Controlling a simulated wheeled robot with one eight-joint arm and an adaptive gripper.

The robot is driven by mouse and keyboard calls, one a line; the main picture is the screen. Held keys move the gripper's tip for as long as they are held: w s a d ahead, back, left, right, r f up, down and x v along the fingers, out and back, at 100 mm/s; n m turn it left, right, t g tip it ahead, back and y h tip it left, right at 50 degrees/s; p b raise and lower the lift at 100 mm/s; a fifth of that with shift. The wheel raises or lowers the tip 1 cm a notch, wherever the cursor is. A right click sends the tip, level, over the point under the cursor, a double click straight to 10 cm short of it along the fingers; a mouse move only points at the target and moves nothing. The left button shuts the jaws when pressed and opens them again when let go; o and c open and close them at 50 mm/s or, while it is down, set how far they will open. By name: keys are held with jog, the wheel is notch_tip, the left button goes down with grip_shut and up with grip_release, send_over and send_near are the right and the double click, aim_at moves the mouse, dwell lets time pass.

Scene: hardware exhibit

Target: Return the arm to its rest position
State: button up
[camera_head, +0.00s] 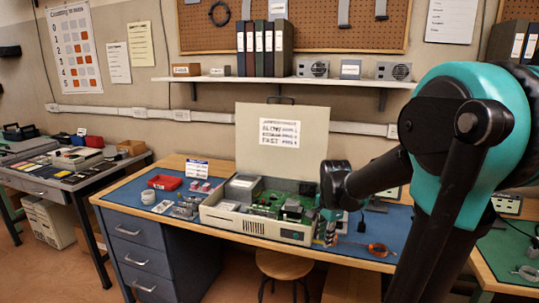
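My arm, teal and black, fills the right side of the head view, with its elbow raised and its forearm reaching left and down over the desk. My gripper (331,230) hangs at the end of the forearm, pointing down, by the right end of the open computer case (262,224). It looks small and dark, and I cannot tell whether its fingers are open or hold anything. I also cannot tell whether it touches the case or the mat.
The case stands on a blue mat (130,196) on the wooden desk, beside a red tray (165,182) and small parts. A shelf (290,80) with binders is behind. A stool (284,264) stands in front.

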jog(key=s+f+n+t, duration=0.1)
jog(key=s+f+n, duration=0.2)
jog(key=s+n, duration=0.3)
jog(key=s+d+f+n+t, duration=0.1)
jog(key=s+f+n, duration=0.3)
jog(key=s+n, duration=0.3)
jog(key=shift+f+t, duration=0.2)
jog(key=shift+t, duration=0.1)
